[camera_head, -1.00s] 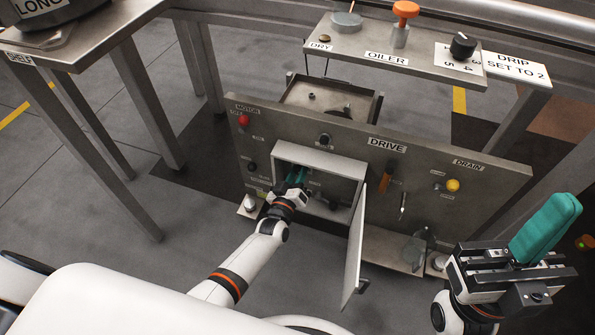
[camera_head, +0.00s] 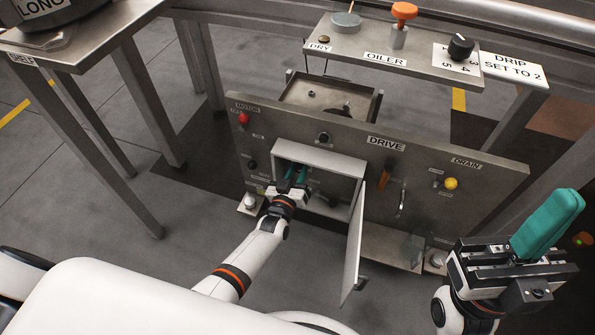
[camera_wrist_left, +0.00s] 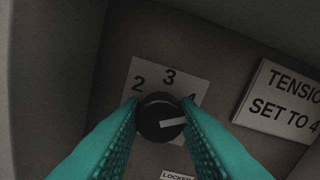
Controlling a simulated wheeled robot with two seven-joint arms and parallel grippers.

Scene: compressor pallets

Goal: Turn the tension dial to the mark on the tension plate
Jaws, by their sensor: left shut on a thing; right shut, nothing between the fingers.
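The black tension dial (camera_wrist_left: 160,118) shows in the left wrist view, with a white pointer line aimed right and slightly up. Behind it is a pale scale plate (camera_wrist_left: 150,75) with 2, 3 and a partly covered 4. The pointer's end lies below the 4, close to the right finger. The tension plate (camera_wrist_left: 282,103) at the right reads "SET TO 4". My left gripper (camera_head: 297,175) reaches into the open box in the drive panel; its teal fingers are shut on the dial's two sides. My right gripper (camera_head: 548,222) is shut and empty at the right, away from the panel.
The open box (camera_head: 338,163) has its door (camera_head: 353,240) swung out to the right of my left arm. The drive panel (camera_head: 420,160) carries other knobs and levers. A small label (camera_wrist_left: 177,175) sits below the dial. The oiler shelf (camera_head: 340,40) stands above.

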